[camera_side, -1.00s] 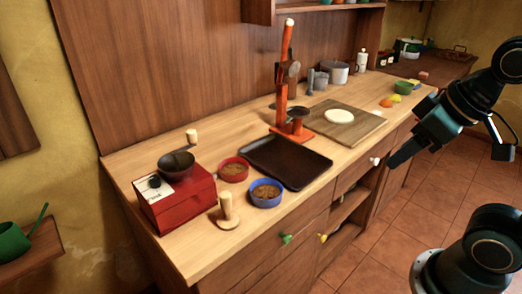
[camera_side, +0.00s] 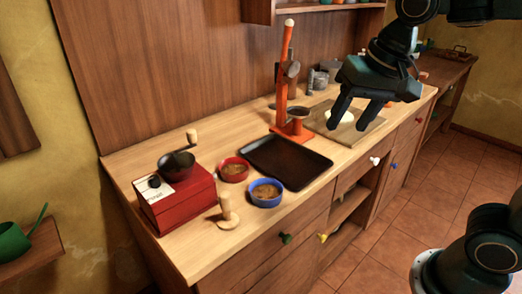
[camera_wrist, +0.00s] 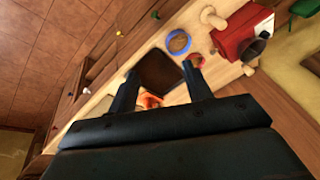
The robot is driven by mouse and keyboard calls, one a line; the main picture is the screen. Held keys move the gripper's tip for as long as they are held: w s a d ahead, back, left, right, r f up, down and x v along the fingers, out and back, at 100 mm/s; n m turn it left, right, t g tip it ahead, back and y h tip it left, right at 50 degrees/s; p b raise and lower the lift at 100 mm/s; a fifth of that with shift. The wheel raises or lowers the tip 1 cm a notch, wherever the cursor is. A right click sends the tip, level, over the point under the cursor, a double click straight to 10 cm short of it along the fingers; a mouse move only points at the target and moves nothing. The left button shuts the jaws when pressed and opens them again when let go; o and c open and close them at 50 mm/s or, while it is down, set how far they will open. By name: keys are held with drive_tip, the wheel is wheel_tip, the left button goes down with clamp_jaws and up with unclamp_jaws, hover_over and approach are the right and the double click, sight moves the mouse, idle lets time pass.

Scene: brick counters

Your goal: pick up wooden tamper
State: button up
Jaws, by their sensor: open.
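The wooden tamper (camera_side: 228,211) stands upright on its round base near the front left edge of the counter (camera_side: 180,252), in front of the red grinder. In the wrist view the tamper (camera_wrist: 213,18) shows near the top, beyond the fingertips. My gripper (camera_side: 351,119) is open and empty, high above the right part of the counter near the cutting board. It is well to the right of the tamper. In the wrist view my gripper (camera_wrist: 160,78) shows both fingers apart with the dark tray between and beyond them.
The red grinder (camera_side: 182,204) stands behind the tamper. A blue bowl (camera_side: 266,193) and a red bowl (camera_side: 234,170) of brown contents sit to its right. Beyond are the dark tray (camera_side: 288,162), an orange lever press (camera_side: 286,75) and the cutting board (camera_side: 350,133).

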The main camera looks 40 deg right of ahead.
drive_tip(key=w+a+f+m+g, duration=0.2)
drive_tip(key=w+a+m, duration=0.5)
drive_tip(key=w, duration=0.5)
drive_tip(key=m+g, duration=0.2)
drive_tip(key=m, duration=0.3)
hover_over(225, 194)
wheel_tip(225, 194, down, 7)
drive_tip(key=shift+f, duration=4.25)
drive_tip(key=shift+f, duration=2.6)
